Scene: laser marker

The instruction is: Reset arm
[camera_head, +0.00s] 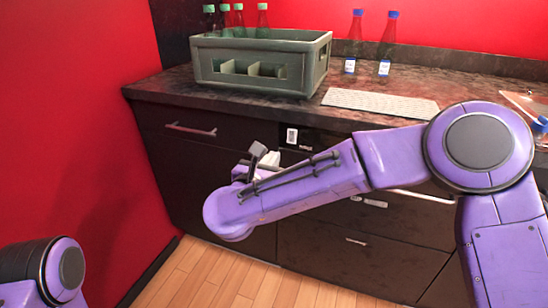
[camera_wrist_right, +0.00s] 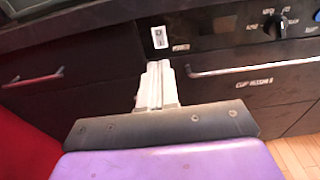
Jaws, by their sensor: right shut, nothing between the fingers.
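My right arm (camera_head: 305,185) is purple and reaches across the front of the dark cabinet from the right. My right gripper (camera_head: 270,158) is small and partly hidden behind the wrist in the head view. In the right wrist view its pale fingers (camera_wrist_right: 157,85) are together, with nothing between them. They point toward the cabinet front below the counter edge. My left arm shows only as a purple joint (camera_head: 65,268) at the lower left; its gripper is out of view.
A grey-green crate (camera_head: 300,65) with several green-capped bottles stands on the dark counter (camera_head: 165,88). Two blue-capped bottles (camera_head: 353,45) (camera_head: 387,45) stand behind a white keyboard (camera_head: 380,102). A clipboard-like item (camera_head: 520,100) lies far right. A red wall (camera_head: 75,100) bounds the left; wooden floor (camera_head: 215,275) is clear.

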